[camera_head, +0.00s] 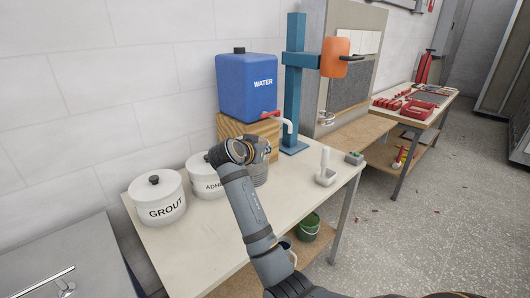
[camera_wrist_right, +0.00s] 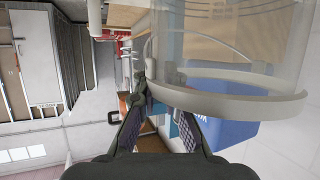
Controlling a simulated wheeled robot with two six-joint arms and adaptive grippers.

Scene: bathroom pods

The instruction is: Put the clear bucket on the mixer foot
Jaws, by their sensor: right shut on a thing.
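The clear bucket (camera_wrist_right: 225,40) has see-through walls and a pale rim (camera_wrist_right: 235,103). In the right wrist view it fills the upper right, its rim edge at my fingers. My right gripper (camera_wrist_right: 160,98) is shut on the bucket at that edge. In the head view the bucket (camera_head: 261,172) is mostly hidden behind my right wrist, over the worktable beside the wooden block. The mixer stand has a blue column (camera_head: 294,90) and an orange head (camera_head: 335,57). Its flat blue foot (camera_head: 294,149) stands on the table, right of the bucket, and looks bare. My left gripper is not in view.
On the worktable (camera_head: 200,242) stand a grout pot (camera_head: 157,203), a second white pot (camera_head: 200,185), and a blue water tank (camera_head: 246,88) with a red tap (camera_head: 270,115) on a wooden block (camera_head: 232,128). A white holder (camera_head: 325,175) stands near the right edge.

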